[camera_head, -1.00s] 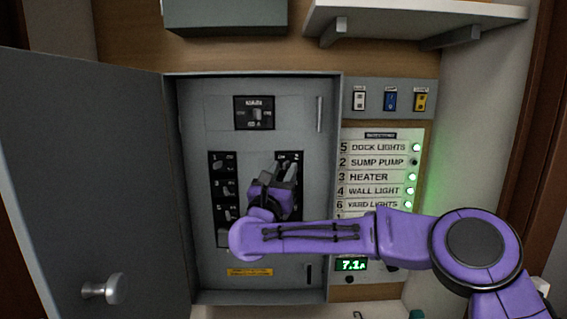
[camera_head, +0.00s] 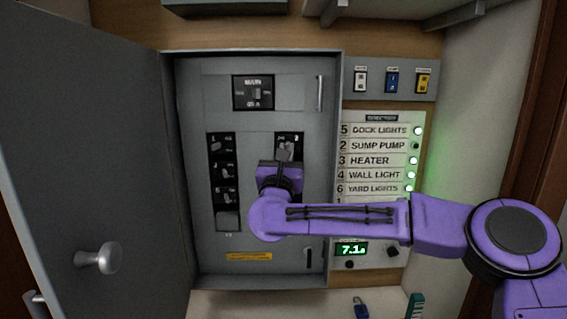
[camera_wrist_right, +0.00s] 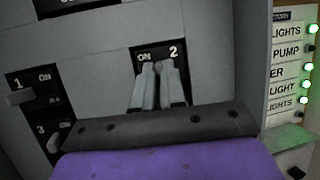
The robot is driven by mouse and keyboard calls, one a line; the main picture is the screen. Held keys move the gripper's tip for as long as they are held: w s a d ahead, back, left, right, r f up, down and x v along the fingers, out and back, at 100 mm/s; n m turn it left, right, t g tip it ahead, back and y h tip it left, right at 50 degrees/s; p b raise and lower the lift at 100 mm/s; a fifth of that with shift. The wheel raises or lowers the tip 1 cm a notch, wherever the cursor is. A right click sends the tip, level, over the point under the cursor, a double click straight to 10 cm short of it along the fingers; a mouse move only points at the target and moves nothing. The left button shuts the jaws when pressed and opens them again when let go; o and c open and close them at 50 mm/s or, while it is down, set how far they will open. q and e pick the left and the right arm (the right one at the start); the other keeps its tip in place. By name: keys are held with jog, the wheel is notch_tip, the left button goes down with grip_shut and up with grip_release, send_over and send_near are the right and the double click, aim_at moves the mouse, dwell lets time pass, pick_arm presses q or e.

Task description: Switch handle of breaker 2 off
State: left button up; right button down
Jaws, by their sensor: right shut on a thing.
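Breaker 2 (camera_head: 297,140) is the top breaker in the right column of the open grey panel. Its black face (camera_wrist_right: 143,56) with "ON" and "2" shows in the right wrist view just above the fingertips. My right gripper (camera_head: 285,151) is at this breaker. In the right wrist view its two grey fingers (camera_wrist_right: 158,82) are close together, shut on the handle of breaker 2. The fingers hide the handle, so its position cannot be told. My left gripper is not in view.
The panel door (camera_head: 95,170) stands open at the left. The main breaker (camera_head: 253,93) is above, and breaker 1 (camera_head: 221,145) tops the left column. The directory (camera_head: 378,160) at the right has several lit green lamps; the sump pump lamp (camera_head: 415,146) is dark.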

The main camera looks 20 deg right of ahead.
jog(key=d+n+y+b, duration=0.1)
jog(key=n+y+b, duration=0.1)
jog(key=y, duration=0.2)
jog(key=n+t+y+b, duration=0.1)
jog(key=n+y+b, duration=0.1)
jog(key=y, duration=0.1)
jog(key=d+n+t+y+b, duration=0.1)
jog(key=n+y+b, duration=0.1)
jog(key=y, duration=0.2)
jog(key=shift+s+d+y, duration=0.25)
jog(key=shift+d+y, duration=0.05)
jog(key=shift+d, duration=0.05)
jog(key=c, duration=1.2)
grip_release()
jog(key=shift+s, duration=0.1)
